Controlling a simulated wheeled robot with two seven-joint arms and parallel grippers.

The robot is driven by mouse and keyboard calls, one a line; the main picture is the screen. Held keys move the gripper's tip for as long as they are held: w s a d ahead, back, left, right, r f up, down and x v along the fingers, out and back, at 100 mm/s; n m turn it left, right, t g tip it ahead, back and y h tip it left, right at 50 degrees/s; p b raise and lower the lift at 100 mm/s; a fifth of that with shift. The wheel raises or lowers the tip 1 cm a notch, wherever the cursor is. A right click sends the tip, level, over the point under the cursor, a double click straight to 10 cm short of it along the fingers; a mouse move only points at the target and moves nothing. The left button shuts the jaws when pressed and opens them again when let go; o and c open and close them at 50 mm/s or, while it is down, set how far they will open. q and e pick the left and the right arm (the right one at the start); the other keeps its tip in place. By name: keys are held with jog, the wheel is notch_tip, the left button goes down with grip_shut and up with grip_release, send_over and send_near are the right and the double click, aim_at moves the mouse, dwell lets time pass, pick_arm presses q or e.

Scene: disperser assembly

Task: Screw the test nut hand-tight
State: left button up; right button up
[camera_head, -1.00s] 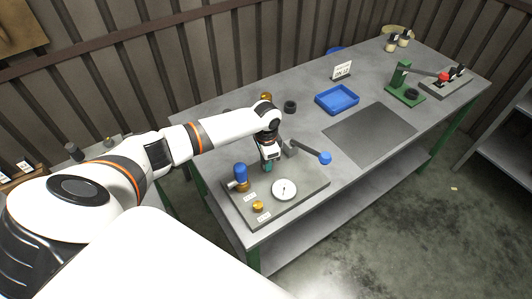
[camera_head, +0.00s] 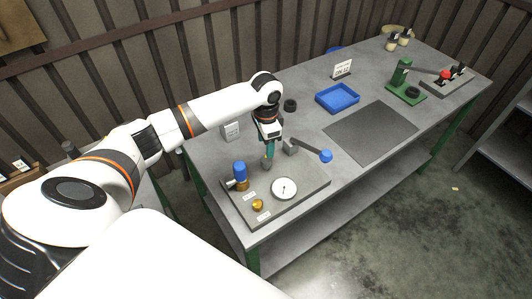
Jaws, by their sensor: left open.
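My left gripper (camera_head: 269,152) points down over the back of a grey fixture plate (camera_head: 300,199). Its jaws are open, with teal fingers. A small grey post-like part (camera_head: 266,164) stands on the plate just below and beside the fingertips; I cannot tell if they touch. A blue cylinder with a brass base (camera_head: 240,172) stands at the plate's left. A small brass knob-like piece (camera_head: 257,204) sits at the front left, and I cannot tell which part is the test nut. A round white gauge (camera_head: 284,188) lies in the middle. My right gripper is out of view.
A grey lever with a blue knob (camera_head: 325,156) reaches over the plate's right. A white labelled box (camera_head: 231,130) is behind the plate. A blue tray (camera_head: 337,97), a dark mat (camera_head: 370,131) and a green press (camera_head: 403,84) are farther right. The bench front is clear.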

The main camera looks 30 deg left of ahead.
pick_arm(q)
jog(key=shift+r+b, duration=0.4)
jog(key=shift+r, duration=1.95)
jog(key=shift+f, duration=0.1)
